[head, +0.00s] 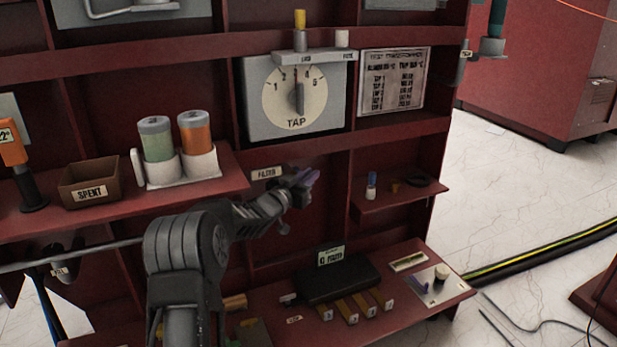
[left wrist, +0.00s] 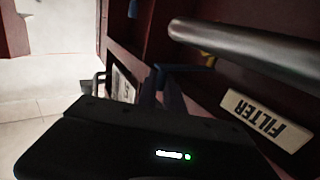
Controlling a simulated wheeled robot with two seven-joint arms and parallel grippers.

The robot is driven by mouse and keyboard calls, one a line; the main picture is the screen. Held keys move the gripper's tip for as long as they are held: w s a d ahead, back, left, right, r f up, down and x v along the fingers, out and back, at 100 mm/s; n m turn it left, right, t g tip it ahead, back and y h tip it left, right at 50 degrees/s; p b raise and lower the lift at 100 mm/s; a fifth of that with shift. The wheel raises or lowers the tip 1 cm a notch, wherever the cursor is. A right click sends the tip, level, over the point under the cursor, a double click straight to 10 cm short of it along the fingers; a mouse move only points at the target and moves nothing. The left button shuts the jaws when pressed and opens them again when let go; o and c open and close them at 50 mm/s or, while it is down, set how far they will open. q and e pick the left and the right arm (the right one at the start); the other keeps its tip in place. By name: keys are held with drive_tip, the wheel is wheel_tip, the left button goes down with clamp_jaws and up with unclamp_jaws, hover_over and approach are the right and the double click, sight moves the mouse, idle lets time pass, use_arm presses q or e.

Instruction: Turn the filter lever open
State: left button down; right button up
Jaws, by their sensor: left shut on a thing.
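The filter lever (head: 306,176) shows as a small purple piece at the panel, just right of the "FILTER" label (head: 267,173) in the head view. My left gripper (head: 298,186) is at the panel and shut on this lever; its fingers hide part of it. In the left wrist view the "FILTER" label (left wrist: 266,120) appears upside down at the right, and the dark gripper body fills the bottom. The exact angle of the lever cannot be told. My right gripper is not in view.
A tap dial (head: 297,96) is above the gripper. Left is a shelf with a "SPENT" bin (head: 90,182) and two canisters (head: 176,137). A black box (head: 337,278) stands below.

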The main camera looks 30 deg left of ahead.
use_arm(q)
drive_tip(key=c, duration=1.7)
unclamp_jaws()
drive_tip(key=shift+s+a+r, duration=0.1)
drive_tip(key=shift+a, duration=0.4)
drive_tip(key=shift+o, duration=1.1)
drive_tip(key=shift+d, duration=0.15)
drive_tip(key=shift+d, duration=0.1)
drive_tip(key=s+p, duration=0.2)
drive_tip(key=s, duration=0.5)
drive_tip(key=shift+s, duration=0.35)
